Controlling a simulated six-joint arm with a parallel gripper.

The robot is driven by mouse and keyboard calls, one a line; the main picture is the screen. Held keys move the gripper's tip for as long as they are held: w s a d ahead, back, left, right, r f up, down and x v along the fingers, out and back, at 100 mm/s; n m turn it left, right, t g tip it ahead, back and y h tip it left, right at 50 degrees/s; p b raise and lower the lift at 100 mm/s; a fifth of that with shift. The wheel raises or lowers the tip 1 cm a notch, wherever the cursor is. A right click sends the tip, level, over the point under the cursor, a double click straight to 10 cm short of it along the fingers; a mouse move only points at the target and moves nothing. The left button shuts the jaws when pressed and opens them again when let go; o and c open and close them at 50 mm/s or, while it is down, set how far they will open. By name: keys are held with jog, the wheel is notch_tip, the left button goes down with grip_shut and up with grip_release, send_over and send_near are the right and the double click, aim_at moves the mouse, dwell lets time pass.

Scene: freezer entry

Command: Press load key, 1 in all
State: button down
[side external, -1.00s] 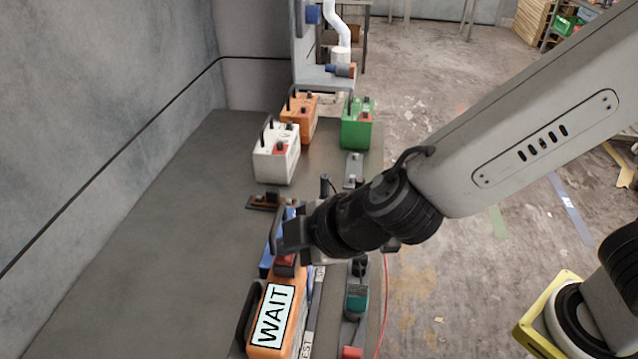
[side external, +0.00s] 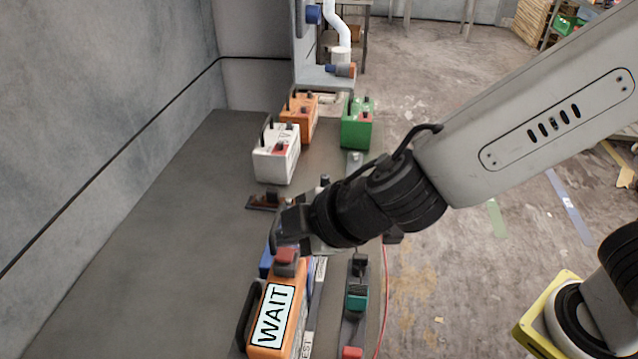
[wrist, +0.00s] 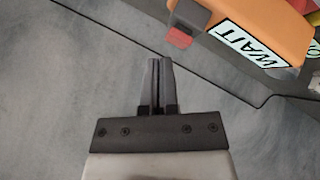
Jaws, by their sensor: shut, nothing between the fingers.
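An orange tester (side external: 262,342) with a white display (side external: 273,314) reading WAIT stands at the front of the bench. A red key-like block (side external: 286,255) on a dark grey mount sits at its far end; I cannot read a label on it. In the wrist view the red block (wrist: 180,38) lies ahead and right of my fingertips, next to the WAIT display (wrist: 250,44). My gripper (wrist: 159,62) is shut and empty, its fingers side by side. In the side view my gripper (side external: 279,244) is just above and beside the red block; contact cannot be told.
A white battery (side external: 275,160), an orange battery (side external: 300,122) and a green battery (side external: 357,130) stand farther back. A blue object, partly hidden, is behind the tester. A teal-and-black clamp (side external: 357,298) and a red cable (side external: 386,290) lie to the right. The left bench top (side external: 170,240) is clear.

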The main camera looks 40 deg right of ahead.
aim_at(292, 254)
jog(key=shift+r, duration=0.15)
jog(key=shift+r, duration=2.35)
jog(key=w+d+f+m+g+h, duration=0.1)
jog(key=d+f+m+h, duration=0.2)
jog(key=d, duration=0.4)
jog(key=w+d+f+m+g, duration=0.1)
jog(key=w+d+f+m, duration=0.15)
jog(key=d+f, duration=0.4)
jog(key=s+d+f+m+g, duration=0.1)
jog(key=s+d+f+m, duration=0.2)
jog(key=d, duration=0.5)
jog(key=s+d+f+m+g+h, duration=0.1)
jog(key=s+d+f+m+g, duration=0.1)
jog(key=d+m, duration=0.4)
jog(key=shift+s+d+f+g, duration=0.3)
jog(key=shift+s+d+f, duration=0.3)
jog(key=shift+s+d, duration=0.4)
